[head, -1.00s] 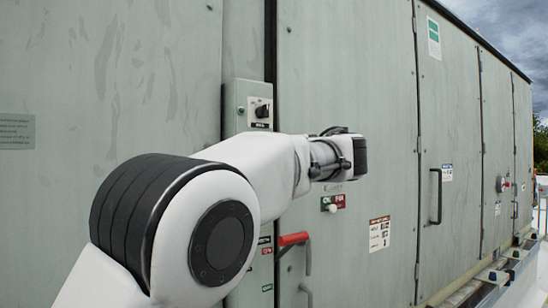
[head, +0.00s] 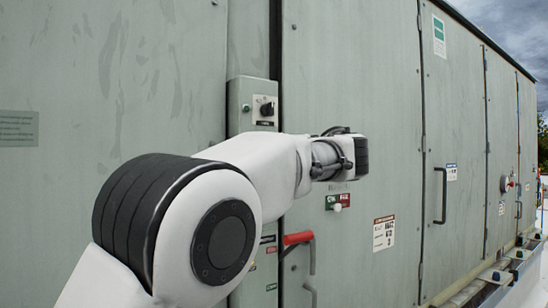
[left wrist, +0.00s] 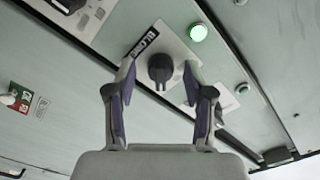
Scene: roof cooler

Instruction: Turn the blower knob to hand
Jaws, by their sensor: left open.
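The blower knob is a black rotary knob (head: 267,109) on a pale plate, on a narrow grey-green control box (head: 240,92) fixed to the cabinet front. In the left wrist view the knob (left wrist: 160,68) shows with its grip bar pointing down the picture, beside a dark label (left wrist: 142,43) with white lettering. My left gripper (left wrist: 159,75) is open, its two fingers on either side of the knob in the picture; no contact shows. In the head view its fingers are hidden behind my left arm. My right gripper is not in view.
A green lamp (left wrist: 198,32) glows near the knob. A white knob (head: 337,207) between green and red labels, a red lever (head: 298,238) and a black door handle (head: 440,195) are on the cabinet front. My left arm covers the lower part of the control box.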

